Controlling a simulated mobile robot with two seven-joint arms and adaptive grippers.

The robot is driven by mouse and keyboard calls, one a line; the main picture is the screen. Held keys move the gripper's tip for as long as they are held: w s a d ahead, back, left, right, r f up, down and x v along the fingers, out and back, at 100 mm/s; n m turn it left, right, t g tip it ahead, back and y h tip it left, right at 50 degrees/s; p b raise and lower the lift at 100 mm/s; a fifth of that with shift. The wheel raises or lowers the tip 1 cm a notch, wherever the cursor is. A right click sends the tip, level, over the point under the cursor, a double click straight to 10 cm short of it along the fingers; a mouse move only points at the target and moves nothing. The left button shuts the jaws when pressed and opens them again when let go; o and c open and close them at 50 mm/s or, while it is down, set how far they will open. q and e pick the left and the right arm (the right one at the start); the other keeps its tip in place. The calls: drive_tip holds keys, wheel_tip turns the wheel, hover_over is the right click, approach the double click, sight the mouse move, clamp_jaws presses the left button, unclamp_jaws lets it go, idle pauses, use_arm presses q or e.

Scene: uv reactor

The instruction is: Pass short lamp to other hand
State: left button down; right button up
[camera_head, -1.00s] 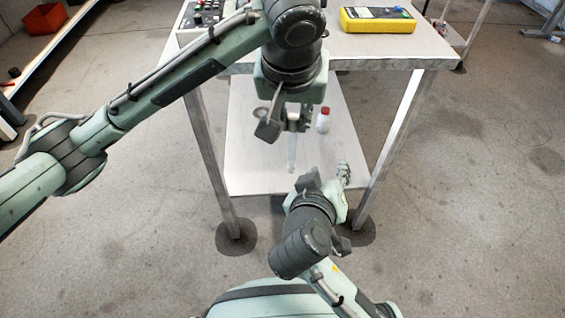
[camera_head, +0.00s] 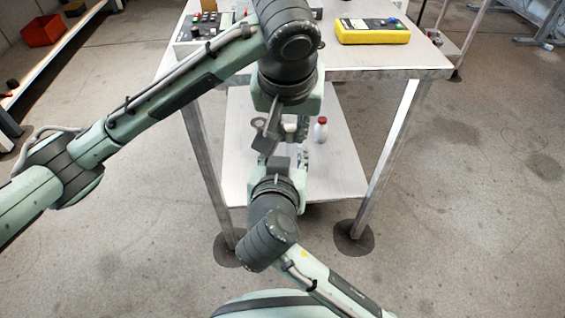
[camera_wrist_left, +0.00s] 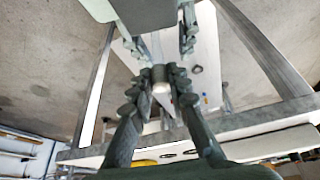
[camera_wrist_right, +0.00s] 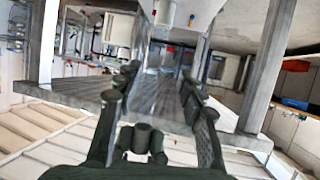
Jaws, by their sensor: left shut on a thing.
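The short lamp has a white end cap (camera_head: 289,127) and a clear tube, and it hangs upright from my left gripper (camera_head: 287,124). In the left wrist view the fingers of my left gripper (camera_wrist_left: 159,80) are shut on the lamp's cap (camera_wrist_left: 160,77). My right gripper (camera_head: 284,157) is just below the left one, pointing up toward it. In the left wrist view its fingers stand apart on both sides of the tube. The right wrist view also shows my right gripper (camera_wrist_right: 160,80) with spread fingers. Contact with the tube cannot be made out.
A metal table (camera_head: 430,72) stands ahead, with a yellow device (camera_head: 372,31) and a control box (camera_head: 200,26) on top. Its lower shelf (camera_head: 340,175) holds a white bottle with a red cap (camera_head: 320,130) close to the grippers.

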drive_tip(key=shift+x, duration=1.45)
drive_tip(key=shift+c, duration=0.2)
drive_tip(key=c, duration=0.7)
use_arm(q)
drive_tip(key=shift+d, duration=0.1)
use_arm(e)
drive_tip(key=shift+a, duration=0.1)
clamp_jaws()
use_arm(q)
drive_tip(key=c, duration=1.6)
unclamp_jaws()
drive_tip(key=shift+c, duration=0.2)
drive_tip(key=shift+o, duration=1.4)
drive_tip(key=shift+r, duration=0.1)
